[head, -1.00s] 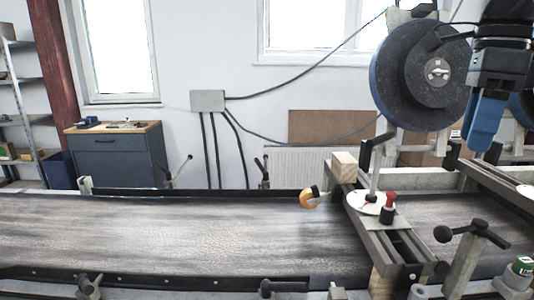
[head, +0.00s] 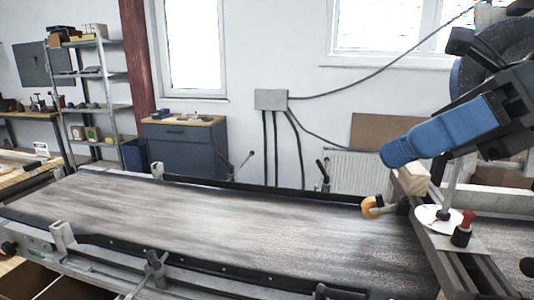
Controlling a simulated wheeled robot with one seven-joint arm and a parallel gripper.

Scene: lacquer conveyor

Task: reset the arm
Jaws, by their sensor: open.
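My gripper (head: 398,152) is at the right of the head view, with its blue finger pointing left and slightly down. I see it from the side, so one finger hides the other; it is open, with nothing visible in it. It hangs in front of the machine frame (head: 452,262), above the right end of the conveyor belt (head: 220,218). A pale wooden block (head: 413,180) shows just below the finger, apart from it as far as I can tell.
A white disc (head: 432,216) and a red-topped black knob (head: 464,228) sit on the frame. An orange ring (head: 371,207) is beside the block. A dark wheel (head: 480,60) stands behind my arm. The belt's left and middle are clear. A grey cabinet (head: 186,150) and shelf (head: 98,90) stand behind.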

